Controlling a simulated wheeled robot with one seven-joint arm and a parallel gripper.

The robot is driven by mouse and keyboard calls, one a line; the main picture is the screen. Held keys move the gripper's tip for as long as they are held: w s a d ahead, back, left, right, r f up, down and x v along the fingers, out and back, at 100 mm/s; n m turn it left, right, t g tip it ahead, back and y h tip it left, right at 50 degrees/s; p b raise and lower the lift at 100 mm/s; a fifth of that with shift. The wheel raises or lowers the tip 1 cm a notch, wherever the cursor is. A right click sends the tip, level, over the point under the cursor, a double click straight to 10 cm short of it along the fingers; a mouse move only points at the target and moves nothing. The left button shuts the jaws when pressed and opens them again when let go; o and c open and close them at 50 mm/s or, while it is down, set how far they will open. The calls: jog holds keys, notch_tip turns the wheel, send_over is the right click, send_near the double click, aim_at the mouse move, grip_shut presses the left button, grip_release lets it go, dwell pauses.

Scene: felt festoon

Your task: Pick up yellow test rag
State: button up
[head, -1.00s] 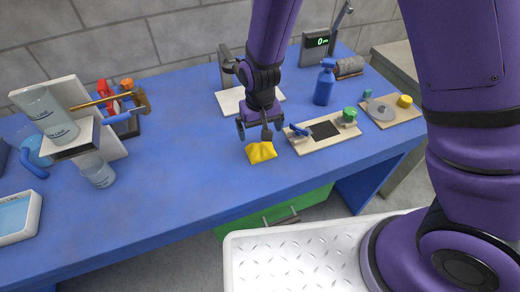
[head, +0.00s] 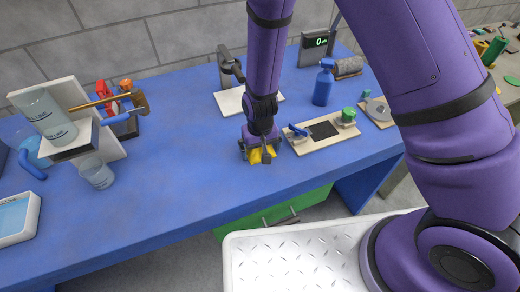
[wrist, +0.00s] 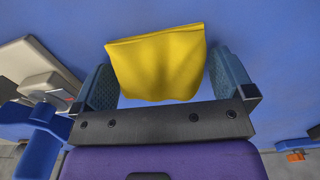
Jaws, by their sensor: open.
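The yellow test rag (head: 256,157) lies crumpled on the blue table near its front edge. My gripper (head: 259,152) is down over it and hides part of it in the head view. In the wrist view the rag (wrist: 158,62) sits between the two open blue fingers of my gripper (wrist: 172,85). Its left side is close to the left finger, and a gap shows at the right finger. I cannot tell whether either finger touches it.
A board with a black pad (head: 322,131), a blue clamp and a green knob lies just right of my gripper. A blue spray bottle (head: 323,84) stands behind it. A glass beaker (head: 97,173) stands at the left. The blue table (head: 180,150) is clear left of the rag.

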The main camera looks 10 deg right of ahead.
jog(key=shift+c, duration=0.5)
jog(key=c, duration=0.5)
jog(key=shift+r, duration=0.1)
jog(key=shift+c, duration=0.2)
